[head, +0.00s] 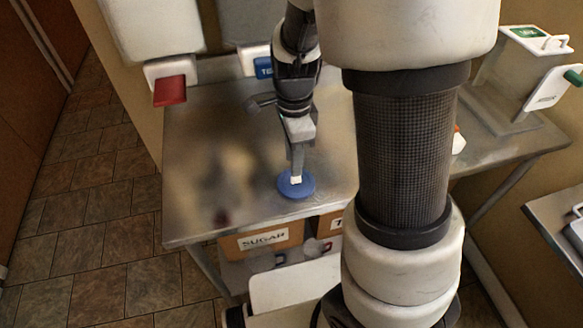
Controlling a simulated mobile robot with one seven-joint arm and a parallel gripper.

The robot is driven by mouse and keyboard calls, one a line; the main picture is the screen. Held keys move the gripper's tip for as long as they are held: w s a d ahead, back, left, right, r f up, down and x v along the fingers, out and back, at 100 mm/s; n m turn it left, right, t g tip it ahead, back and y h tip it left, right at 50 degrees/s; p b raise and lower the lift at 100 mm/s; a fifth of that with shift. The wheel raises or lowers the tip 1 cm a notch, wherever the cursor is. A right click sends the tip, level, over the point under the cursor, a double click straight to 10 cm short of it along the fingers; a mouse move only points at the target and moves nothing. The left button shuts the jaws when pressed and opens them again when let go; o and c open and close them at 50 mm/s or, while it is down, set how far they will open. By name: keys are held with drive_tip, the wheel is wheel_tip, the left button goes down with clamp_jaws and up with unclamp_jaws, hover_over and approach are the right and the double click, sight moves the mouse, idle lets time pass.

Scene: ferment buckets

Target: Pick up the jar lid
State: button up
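A round blue jar lid (309,186) lies at the front edge area of the metal table, seen only in the head view. My gripper (296,180) points down onto it, its pale fingertip over the middle of the lid. Only one finger shows clearly, so I cannot tell whether the fingers are apart or closed, or whether they touch the lid. The lid appears flat, and part of it is hidden behind the finger.
The metal table (200,190) is clear to the left. Wall dispensers with a red lever (170,90) and a blue lever (263,67) hang behind. A box labelled SUGAR (262,238) sits below the front edge.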

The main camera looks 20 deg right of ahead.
sight(296, 181)
drive_tip(key=f, duration=0.3)
drive_tip(key=f+b, duration=0.1)
drive_tip(key=shift+s+d+f, duration=0.15)
drive_tip(key=shift+d, duration=0.2)
drive_tip(key=shift+f, duration=0.55)
clamp_jaws()
